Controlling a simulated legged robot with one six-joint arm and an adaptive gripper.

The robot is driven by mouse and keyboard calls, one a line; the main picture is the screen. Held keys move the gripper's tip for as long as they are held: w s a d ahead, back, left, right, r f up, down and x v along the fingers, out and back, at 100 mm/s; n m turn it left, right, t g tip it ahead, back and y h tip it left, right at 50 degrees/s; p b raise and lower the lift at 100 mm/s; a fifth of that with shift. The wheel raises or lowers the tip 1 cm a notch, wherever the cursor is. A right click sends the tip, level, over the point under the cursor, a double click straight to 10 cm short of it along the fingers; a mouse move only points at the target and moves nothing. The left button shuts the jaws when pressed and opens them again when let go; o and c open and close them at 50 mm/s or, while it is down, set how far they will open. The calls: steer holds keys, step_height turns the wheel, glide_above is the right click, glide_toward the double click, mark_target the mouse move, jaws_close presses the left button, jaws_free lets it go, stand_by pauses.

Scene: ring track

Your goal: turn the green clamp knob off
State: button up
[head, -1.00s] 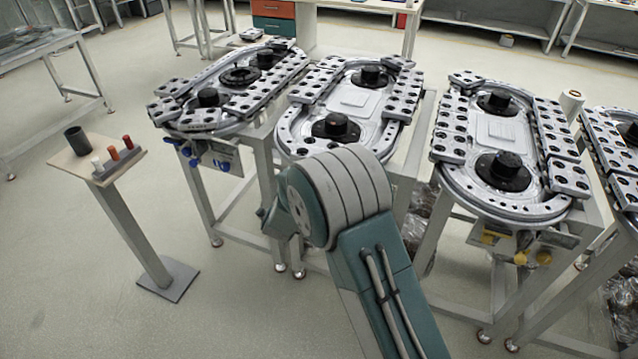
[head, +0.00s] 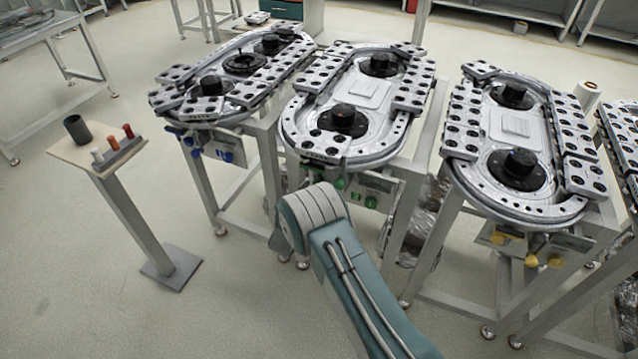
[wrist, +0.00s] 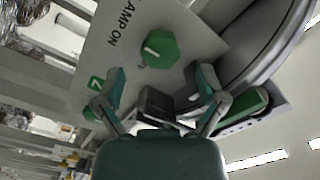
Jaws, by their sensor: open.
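In the head view, several small green knobs (head: 371,201) show under the front of the middle ring track (head: 345,105). I cannot tell which is the clamp knob there. My arm hides my gripper in that view.
Another green part (wrist: 248,103) lies right of my gripper in the wrist view. The left ring track (head: 230,75) has blue knobs (head: 226,156), the right one (head: 515,140) yellow knobs (head: 531,260). A small stand (head: 100,155) with a dark cup is at left; the floor between is clear.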

steer(key=shift+x, duration=2.15)
steer(key=c, duration=1.2)
